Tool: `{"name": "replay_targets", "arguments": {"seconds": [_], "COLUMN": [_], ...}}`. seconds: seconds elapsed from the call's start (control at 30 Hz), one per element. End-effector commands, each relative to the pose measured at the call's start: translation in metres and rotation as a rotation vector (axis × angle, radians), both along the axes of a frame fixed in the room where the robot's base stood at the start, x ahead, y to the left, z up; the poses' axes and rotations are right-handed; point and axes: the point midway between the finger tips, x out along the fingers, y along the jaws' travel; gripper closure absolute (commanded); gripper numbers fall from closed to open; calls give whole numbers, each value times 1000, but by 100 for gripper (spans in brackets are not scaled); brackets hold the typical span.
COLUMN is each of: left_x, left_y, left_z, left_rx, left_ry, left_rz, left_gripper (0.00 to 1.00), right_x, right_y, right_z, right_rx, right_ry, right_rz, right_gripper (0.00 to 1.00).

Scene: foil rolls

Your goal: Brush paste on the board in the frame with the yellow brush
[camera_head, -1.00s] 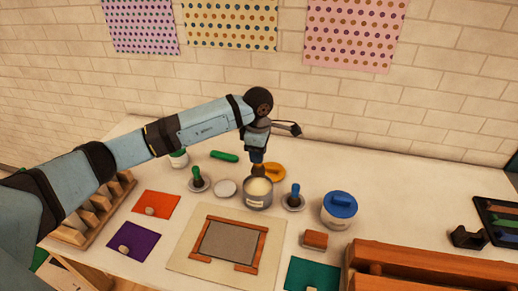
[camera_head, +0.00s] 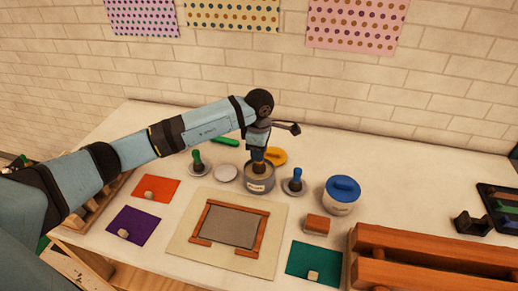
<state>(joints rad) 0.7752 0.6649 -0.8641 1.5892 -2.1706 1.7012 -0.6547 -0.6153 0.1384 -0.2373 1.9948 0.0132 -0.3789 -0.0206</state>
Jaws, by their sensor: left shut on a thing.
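My left gripper (camera_head: 258,148) is shut on the yellow brush (camera_head: 257,157), of which only a small part shows. The brush points down into the open grey pot (camera_head: 259,185), which has a pale label on its front. The bristles are hidden in the pot. The grey board (camera_head: 230,226) lies in front of the pot, with a wooden frame (camera_head: 259,238) around it that has a gap at its front edge. Both rest on a beige mat (camera_head: 186,238). My right gripper does not show.
Green (camera_head: 197,163) and blue (camera_head: 296,180) brushes stand in holders either side of the pot. Orange, purple and teal sheets surround the mat. A wooden rack (camera_head: 430,262) fills the front right.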

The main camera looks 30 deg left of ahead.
Motion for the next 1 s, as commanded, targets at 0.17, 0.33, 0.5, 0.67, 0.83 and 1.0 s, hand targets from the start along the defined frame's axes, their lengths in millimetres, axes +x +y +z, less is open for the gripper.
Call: {"name": "replay_targets", "arguments": {"seconds": [0.17,0.33,0.5,0.67,0.83,1.0], "left_x": [0,0,0,0,0,0], "left_y": [0,0,0,0,0,0], "left_z": [0,0,0,-1,-4,-6], "left_rx": [0,0,0,0,0,0], "left_ry": [0,0,0,0,0,0], "left_rz": [0,0,0,0,0,0], "left_gripper": [94,94,94,94,94,94], "right_x": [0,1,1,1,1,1], "right_y": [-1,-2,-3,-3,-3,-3], "right_z": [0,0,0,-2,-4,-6], "right_rx": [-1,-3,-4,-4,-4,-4], "right_ry": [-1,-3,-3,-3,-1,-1], "right_rz": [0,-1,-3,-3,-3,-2], "right_gripper": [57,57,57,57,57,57]}}
